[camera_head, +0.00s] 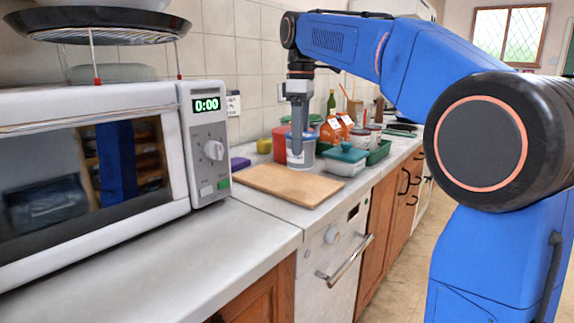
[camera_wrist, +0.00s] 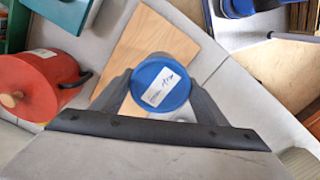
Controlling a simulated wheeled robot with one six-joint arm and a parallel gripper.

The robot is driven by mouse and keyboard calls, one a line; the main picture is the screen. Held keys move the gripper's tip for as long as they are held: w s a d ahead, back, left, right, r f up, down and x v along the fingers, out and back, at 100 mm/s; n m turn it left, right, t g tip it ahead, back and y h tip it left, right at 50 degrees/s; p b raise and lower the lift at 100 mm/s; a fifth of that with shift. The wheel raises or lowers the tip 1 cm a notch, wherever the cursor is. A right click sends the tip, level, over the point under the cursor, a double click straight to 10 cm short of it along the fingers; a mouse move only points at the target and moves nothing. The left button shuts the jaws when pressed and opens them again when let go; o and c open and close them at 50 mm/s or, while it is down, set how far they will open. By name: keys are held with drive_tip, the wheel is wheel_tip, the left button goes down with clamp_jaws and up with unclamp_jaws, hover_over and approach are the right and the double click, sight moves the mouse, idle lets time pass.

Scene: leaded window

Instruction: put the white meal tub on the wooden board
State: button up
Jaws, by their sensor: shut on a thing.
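The white meal tub (camera_head: 303,158) has a blue lid with a white label; the lid (camera_wrist: 161,85) shows from above in the wrist view. My gripper (camera_head: 297,148) is shut on the tub, with one finger on each side of it in the wrist view. The wooden board (camera_head: 262,184) lies flat on the counter. In the head view the tub is upright at the board's far edge. In the wrist view the tub overlaps the board (camera_wrist: 150,38). I cannot tell whether its base touches the board, as the lid hides it there.
A red pot (camera_wrist: 40,80) stands close beside the tub. A teal-lidded container (camera_head: 344,160) is to the tub's right. A microwave (camera_head: 95,165) fills the left. Several jars and bottles stand behind. The board's near part is bare.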

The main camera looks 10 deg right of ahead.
sight(296, 160)
drive_tip(key=shift+a+f, duration=0.55)
drive_tip(key=shift+f, duration=2.4)
drive_tip(key=o, duration=1.4)
drive_tip(key=shift+f, duration=0.15)
wheel_tip(296, 160, up, 12)
drive_tip(key=shift+r, duration=0.15)
